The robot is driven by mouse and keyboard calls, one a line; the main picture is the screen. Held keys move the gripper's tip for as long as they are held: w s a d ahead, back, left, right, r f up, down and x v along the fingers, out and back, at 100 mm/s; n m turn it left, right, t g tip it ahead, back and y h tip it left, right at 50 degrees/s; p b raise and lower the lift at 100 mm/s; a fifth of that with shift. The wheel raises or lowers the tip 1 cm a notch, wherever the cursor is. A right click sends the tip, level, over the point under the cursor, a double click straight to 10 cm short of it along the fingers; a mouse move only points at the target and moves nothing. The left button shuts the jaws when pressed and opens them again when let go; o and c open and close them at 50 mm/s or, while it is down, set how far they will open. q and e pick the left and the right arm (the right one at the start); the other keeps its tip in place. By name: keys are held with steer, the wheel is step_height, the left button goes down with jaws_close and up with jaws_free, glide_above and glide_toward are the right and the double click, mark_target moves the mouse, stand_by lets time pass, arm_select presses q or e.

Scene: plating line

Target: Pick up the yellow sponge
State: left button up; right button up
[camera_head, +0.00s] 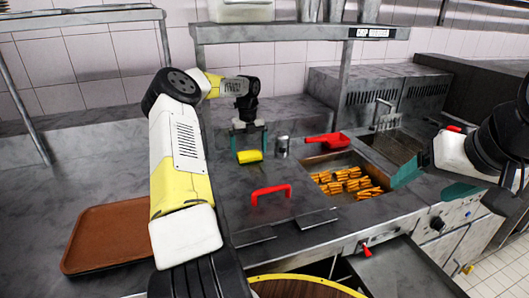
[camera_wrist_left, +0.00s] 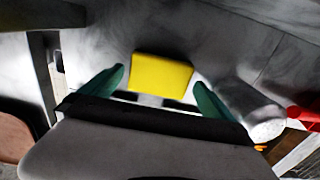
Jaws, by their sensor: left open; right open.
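The yellow sponge (camera_head: 249,157) lies on the grey counter near the wall, left of a metal shaker. In the left wrist view the sponge (camera_wrist_left: 160,75) sits just ahead of and between the two green fingertips. My left gripper (camera_head: 249,143) is open and points down over the sponge; whether its fingers touch it I cannot tell. In the left wrist view my left gripper (camera_wrist_left: 155,90) has both fingers spread apart. My right gripper (camera_head: 428,177) is open and empty at the right, over the fryer's side, partly hidden by its own wrist.
A metal shaker (camera_head: 282,147) stands close to the right of the sponge. A red scoop (camera_head: 328,139), a bin of fries (camera_head: 347,181) and a red-handled lid (camera_head: 272,205) are nearby. A brown tray (camera_head: 108,236) lies at the left. A shelf (camera_head: 300,33) overhangs behind.

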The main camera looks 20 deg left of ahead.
mark_target(249, 153)
arm_select(q)
step_height(249, 153, down, 2)
steer(key=shift+f, duration=0.1)
steer(key=c, duration=1.2)
steer(key=shift+o, duration=0.2)
step_height(249, 153, up, 10)
steer(key=o, duration=0.6)
steer(key=c, duration=0.5)
